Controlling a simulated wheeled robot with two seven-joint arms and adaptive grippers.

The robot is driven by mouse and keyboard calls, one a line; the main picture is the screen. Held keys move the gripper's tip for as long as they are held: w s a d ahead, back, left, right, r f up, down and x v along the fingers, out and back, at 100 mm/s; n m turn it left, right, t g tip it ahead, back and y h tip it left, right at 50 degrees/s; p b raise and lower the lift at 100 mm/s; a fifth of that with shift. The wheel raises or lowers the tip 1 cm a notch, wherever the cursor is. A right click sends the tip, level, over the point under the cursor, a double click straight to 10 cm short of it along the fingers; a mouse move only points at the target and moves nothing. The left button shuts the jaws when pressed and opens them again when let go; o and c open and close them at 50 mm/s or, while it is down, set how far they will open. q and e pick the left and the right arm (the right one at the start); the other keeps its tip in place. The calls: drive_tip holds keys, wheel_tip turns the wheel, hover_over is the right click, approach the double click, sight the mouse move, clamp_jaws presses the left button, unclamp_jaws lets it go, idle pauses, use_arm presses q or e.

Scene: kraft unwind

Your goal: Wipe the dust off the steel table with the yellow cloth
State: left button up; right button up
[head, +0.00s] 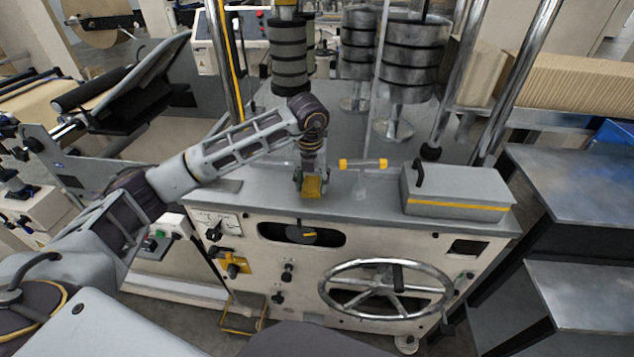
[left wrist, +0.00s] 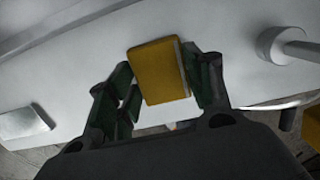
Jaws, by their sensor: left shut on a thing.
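The yellow cloth (head: 312,187) is a small folded block held between the fingers of my left gripper (head: 312,182). In the left wrist view the yellow cloth (left wrist: 158,72) sits between the two dark fingers of the left gripper (left wrist: 160,85), which are shut on it. The cloth is at the grey steel table (head: 268,204), close to its front edge; whether it touches the top I cannot tell. A faint pale patch, perhaps dust (head: 360,192), shows on the table to the right of the cloth. My right gripper is not in view.
A yellow-ended clear tube (head: 362,164) is right of the gripper. A grey box with a yellow stripe (head: 457,191) stands at the table's right end. Stacked dark weights (head: 410,60) stand behind. A handwheel (head: 388,289) is on the front panel below.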

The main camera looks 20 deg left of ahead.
use_arm(q)
drive_tip(key=shift+s+a+f, duration=0.2)
drive_tip(key=shift+a, duration=0.3)
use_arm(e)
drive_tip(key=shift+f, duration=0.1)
use_arm(q)
drive_tip(key=shift+a, duration=0.15)
drive_tip(key=shift+s+a+b, duration=0.2)
drive_tip(key=shift+a, duration=0.45)
drive_tip(key=shift+s+a+b, duration=0.15)
drive_tip(key=shift+a, duration=0.7)
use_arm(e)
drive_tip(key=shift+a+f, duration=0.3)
use_arm(q)
drive_tip(key=shift+a+r, duration=0.1)
drive_tip(key=shift+s+a+r+b, duration=0.1)
drive_tip(key=shift+s+a+b, duration=0.1)
drive_tip(key=shift+a, duration=0.6)
drive_tip(key=shift+s+a+r+b, duration=0.1)
drive_tip(key=shift+s+a+b, duration=0.1)
drive_tip(key=shift+a, duration=0.55)
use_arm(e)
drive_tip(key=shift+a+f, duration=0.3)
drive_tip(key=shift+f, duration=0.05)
